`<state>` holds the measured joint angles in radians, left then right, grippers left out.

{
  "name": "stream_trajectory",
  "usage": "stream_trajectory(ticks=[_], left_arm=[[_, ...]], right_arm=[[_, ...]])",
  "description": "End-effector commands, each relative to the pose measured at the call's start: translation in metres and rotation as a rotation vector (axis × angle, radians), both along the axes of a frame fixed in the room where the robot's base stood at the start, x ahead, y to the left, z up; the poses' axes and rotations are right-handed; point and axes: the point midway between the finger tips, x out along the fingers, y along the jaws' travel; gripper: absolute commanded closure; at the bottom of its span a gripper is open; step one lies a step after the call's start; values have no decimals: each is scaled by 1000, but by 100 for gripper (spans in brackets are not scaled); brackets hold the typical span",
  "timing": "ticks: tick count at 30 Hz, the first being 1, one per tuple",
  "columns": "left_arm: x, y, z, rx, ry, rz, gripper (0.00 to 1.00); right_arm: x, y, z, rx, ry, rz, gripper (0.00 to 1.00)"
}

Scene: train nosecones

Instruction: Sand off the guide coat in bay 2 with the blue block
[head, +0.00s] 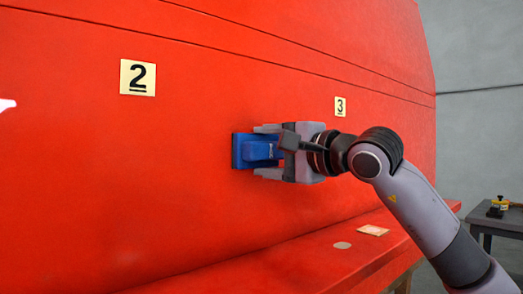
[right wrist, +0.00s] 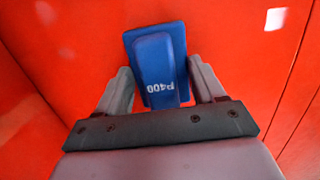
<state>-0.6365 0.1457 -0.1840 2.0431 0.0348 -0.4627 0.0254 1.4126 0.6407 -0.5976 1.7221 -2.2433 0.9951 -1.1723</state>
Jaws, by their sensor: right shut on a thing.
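The blue block (head: 243,151) is held by my right gripper (head: 268,152) with its flat face at the red nosecone panel (head: 190,190); whether it touches cannot be told. In the right wrist view, the blue block (right wrist: 155,60), marked P400, sits between the two fingers of the right gripper (right wrist: 160,88). The bay 2 label (head: 138,77) is up and left of the block. No distinct guide coat patch shows on the red surface in the head view. My left gripper is out of view.
The bay 3 label (head: 340,106) is right of the gripper. A red ledge (head: 300,262) below carries a round pale disc (head: 342,245) and a pale square (head: 373,230). A dark table (head: 500,220) with small yellow items stands at far right. The panel left of the block is clear.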

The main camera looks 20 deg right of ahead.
Motion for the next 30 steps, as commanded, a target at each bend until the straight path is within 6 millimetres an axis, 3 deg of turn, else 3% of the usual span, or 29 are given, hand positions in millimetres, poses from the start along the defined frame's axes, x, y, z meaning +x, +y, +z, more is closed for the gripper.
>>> stream_trajectory(ticks=[9, 16, 30], left_arm=[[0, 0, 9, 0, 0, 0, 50], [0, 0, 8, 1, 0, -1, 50], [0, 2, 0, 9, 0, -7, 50]], right_arm=[[12, -26, 2, 1, 0, -4, 56], [11, -31, 0, 0, -1, -3, 56], [2, 3, 0, 1, -2, 0, 56]])
